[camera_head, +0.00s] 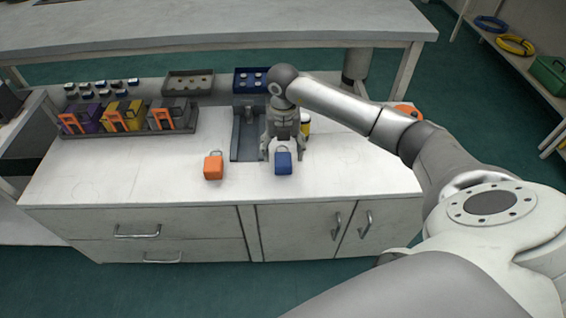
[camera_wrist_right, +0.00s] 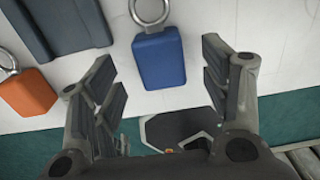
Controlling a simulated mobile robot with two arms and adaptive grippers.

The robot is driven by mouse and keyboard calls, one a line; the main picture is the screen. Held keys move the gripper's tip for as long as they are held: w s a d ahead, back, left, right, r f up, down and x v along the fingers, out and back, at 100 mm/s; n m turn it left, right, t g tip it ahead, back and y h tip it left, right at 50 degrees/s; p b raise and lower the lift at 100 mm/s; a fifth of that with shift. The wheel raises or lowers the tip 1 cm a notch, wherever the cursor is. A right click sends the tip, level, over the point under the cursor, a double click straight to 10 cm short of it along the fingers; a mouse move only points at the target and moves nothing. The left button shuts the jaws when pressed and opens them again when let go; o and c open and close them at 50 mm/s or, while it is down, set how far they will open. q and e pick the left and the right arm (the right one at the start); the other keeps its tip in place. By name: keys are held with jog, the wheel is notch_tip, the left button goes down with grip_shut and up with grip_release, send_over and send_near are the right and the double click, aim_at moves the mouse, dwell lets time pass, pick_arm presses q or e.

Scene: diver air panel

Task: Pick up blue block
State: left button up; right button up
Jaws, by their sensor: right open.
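The blue block (camera_head: 283,163), a padlock-like body with a grey ring on top, stands on the white counter near its front edge. In the right wrist view the blue block (camera_wrist_right: 159,60) lies ahead, between the lines of the two fingers. My right gripper (camera_head: 284,150) is open and empty, just behind and above the block in the head view. In the wrist view its fingers (camera_wrist_right: 165,100) are spread to either side, and I see no contact with the block. My left gripper is not in view.
An orange block (camera_head: 213,168) with a ring stands to the left. A dark grey tray (camera_head: 245,140) lies behind. A rack (camera_head: 128,130) holds coloured boxes.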

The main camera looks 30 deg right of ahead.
aim_at(283, 158)
notch_tip(283, 158, down, 4)
jog(key=shift+r, duration=0.2)
grip_shut()
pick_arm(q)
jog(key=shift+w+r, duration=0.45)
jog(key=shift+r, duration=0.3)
pick_arm(e)
jog(key=shift+r, duration=0.15)
